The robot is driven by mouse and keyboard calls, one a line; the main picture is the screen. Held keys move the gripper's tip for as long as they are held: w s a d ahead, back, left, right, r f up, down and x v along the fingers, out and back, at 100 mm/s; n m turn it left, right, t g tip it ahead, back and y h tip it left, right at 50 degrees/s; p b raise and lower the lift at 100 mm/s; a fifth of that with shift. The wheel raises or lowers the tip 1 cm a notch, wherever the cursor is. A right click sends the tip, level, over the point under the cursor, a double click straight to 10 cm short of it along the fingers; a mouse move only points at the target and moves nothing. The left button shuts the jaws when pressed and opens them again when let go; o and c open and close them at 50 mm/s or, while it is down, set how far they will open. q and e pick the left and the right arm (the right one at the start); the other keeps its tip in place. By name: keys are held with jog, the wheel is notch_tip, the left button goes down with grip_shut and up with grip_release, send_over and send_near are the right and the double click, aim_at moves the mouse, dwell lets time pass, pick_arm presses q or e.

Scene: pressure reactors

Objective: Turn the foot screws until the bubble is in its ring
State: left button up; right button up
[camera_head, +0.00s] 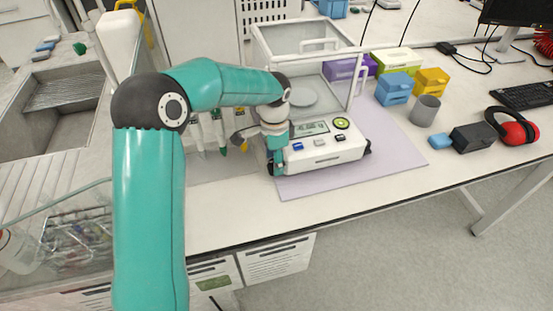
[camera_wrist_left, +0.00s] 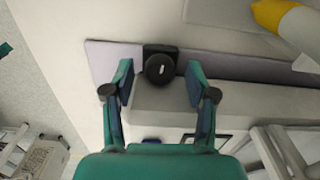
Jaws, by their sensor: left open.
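The white balance (camera_head: 325,150) with a clear glass draft shield stands on a pale lilac mat (camera_head: 400,150). Its round green bubble level (camera_head: 341,123) is on the front panel; the bubble's place in its ring is too small to tell. One black foot screw (camera_head: 368,147) shows at the balance's right front corner. Another black foot screw (camera_wrist_left: 160,69), with a white mark, shows in the left wrist view. My left gripper (camera_head: 276,163) is at the balance's left front corner. In the left wrist view its open fingers (camera_wrist_left: 159,79) straddle that screw, with gaps on both sides. My right gripper is out of view.
Blue drawers (camera_head: 394,90), yellow drawers (camera_head: 431,81) and a grey cup (camera_head: 425,110) stand right of the balance. Red ear defenders (camera_head: 519,131) lie farther right. Pipettes (camera_head: 221,135) hang left of the balance. The table front right of the mat is clear.

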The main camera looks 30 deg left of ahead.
pick_arm(q)
grip_shut()
jog(key=shift+m, duration=0.7)
grip_release()
jog(key=shift+r, duration=0.1)
